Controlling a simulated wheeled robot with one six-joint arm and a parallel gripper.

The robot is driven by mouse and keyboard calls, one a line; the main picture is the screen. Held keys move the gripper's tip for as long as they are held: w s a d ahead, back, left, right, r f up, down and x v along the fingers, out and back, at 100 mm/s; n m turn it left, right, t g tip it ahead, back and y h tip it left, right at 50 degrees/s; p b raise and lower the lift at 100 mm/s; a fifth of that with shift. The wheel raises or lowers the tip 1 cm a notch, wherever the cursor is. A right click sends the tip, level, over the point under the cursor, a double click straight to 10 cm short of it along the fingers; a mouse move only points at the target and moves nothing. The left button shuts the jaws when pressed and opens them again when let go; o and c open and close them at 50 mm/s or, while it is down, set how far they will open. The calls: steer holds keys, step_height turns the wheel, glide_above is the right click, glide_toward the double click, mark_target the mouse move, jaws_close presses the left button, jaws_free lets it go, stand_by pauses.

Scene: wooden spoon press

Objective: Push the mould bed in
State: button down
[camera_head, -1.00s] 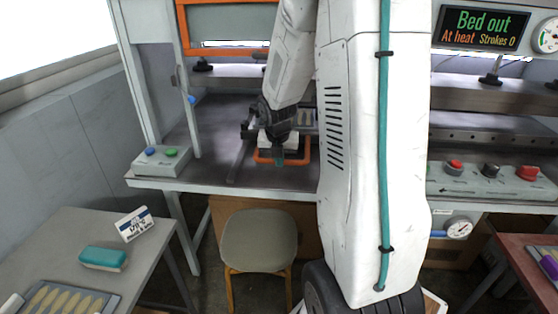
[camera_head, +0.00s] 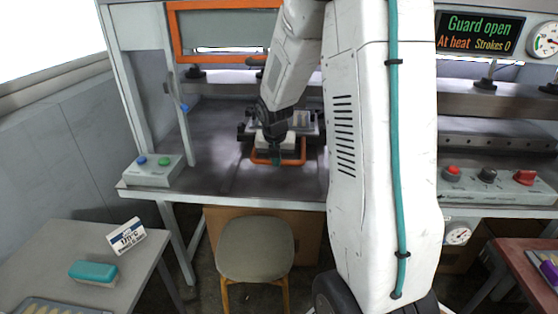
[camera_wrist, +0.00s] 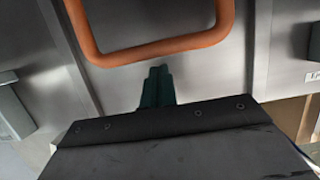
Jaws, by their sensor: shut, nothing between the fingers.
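The mould bed (camera_head: 303,123) lies on the press table, well behind the front edge. Its orange handle (camera_head: 258,159) faces me, and it also crosses the top of the wrist view (camera_wrist: 163,47). My gripper (camera_head: 276,160) is shut and empty, pointing down at the near side of the handle's front bar. In the wrist view its teal fingertips (camera_wrist: 158,72) are just short of the bar; I cannot tell whether they touch it. My wrist and a pale block hide part of the bed. The display (camera_head: 480,33) reads "Guard open", "At heat", "Strokes 0".
The orange-framed guard (camera_head: 173,35) is raised above the bed. A box with blue and green buttons (camera_head: 153,172) sits at the table's left front. A control panel (camera_head: 490,187) is at right. A stool (camera_head: 256,248) stands in front; the table left of the bed is clear.

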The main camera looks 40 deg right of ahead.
steer(key=shift+s+a+r, duration=0.45)
steer(key=shift+s+a, duration=0.15)
steer(key=shift+a, duration=0.05)
steer(key=shift+s+a+r, duration=0.45)
steer(key=shift+s+a, duration=0.1)
steer(key=shift+a, duration=0.05)
steer(key=v, duration=0.8)
steer(key=shift+r, duration=0.2)
steer(key=shift+s+a, duration=0.1)
steer(key=shift+s, duration=0.05)
